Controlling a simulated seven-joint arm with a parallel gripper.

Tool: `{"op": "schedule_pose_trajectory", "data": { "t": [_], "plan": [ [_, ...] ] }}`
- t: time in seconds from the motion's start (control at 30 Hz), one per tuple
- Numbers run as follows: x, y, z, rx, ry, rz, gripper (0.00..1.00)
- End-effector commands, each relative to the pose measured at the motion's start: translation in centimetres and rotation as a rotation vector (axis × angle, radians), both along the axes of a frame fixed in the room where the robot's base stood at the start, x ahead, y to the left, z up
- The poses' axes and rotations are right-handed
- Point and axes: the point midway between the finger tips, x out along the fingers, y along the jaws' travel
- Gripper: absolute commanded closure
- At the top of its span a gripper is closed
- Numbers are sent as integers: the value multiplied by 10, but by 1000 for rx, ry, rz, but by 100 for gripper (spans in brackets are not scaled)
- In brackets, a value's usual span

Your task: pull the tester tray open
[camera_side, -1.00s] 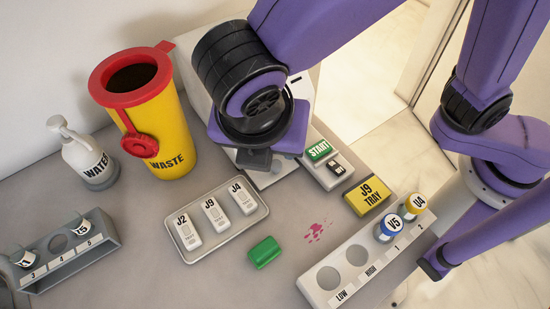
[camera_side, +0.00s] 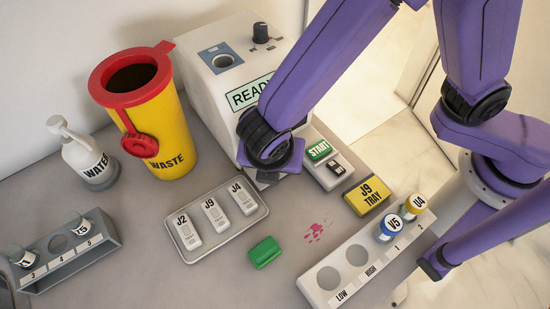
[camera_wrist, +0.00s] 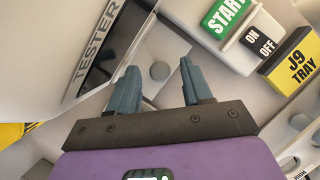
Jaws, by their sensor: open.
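The tester (camera_side: 215,90) is a white box with a READY screen (camera_side: 252,93), standing at the back middle in the side view. In the wrist view its TESTER label (camera_wrist: 97,42) and a dark strip (camera_wrist: 122,42) show at upper left. My gripper (camera_wrist: 160,67) is open at the tester's front, with its two blue-grey fingers apart. A grey round knob (camera_wrist: 159,70) appears between the fingertips, on a pale surface. Whether this is the tray's handle, and whether the fingers touch it, I cannot tell. In the side view my wrist hides the tester's lower front and my fingertips.
Right of the gripper are the green START button (camera_side: 319,149), the ON/OFF switch (camera_side: 336,169) and a yellow J9 TRAY block (camera_side: 366,195). A metal tray (camera_side: 215,243) with test cassettes, a green block (camera_side: 264,252) and a white vial rack (camera_side: 322,302) lie in front. A yellow waste bin (camera_side: 165,130) stands left.

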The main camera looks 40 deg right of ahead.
Motion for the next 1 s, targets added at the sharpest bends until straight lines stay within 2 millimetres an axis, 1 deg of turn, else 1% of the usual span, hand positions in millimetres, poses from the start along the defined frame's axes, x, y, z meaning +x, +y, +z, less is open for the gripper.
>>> {"op": "schedule_pose_trajectory", "data": {
  "t": [0.23,0.27,0.3,0.37,0.4,0.57,0.63,0.67,0.9,1.0],
  "plan": [
    [0,0,-1,0,0,0,50],
    [0,0,-1,0,0,0,60],
    [0,0,0,0,0,0,73],
    [0,0,0,0,0,0,93],
    [0,0,0,0,0,0,100],
    [-2,0,0,0,0,1,100],
    [-9,1,0,0,1,4,100],
    [-15,1,0,0,1,6,100],
    [-73,2,0,1,1,10,100],
    [-91,2,0,2,0,7,100]
  ]
}}
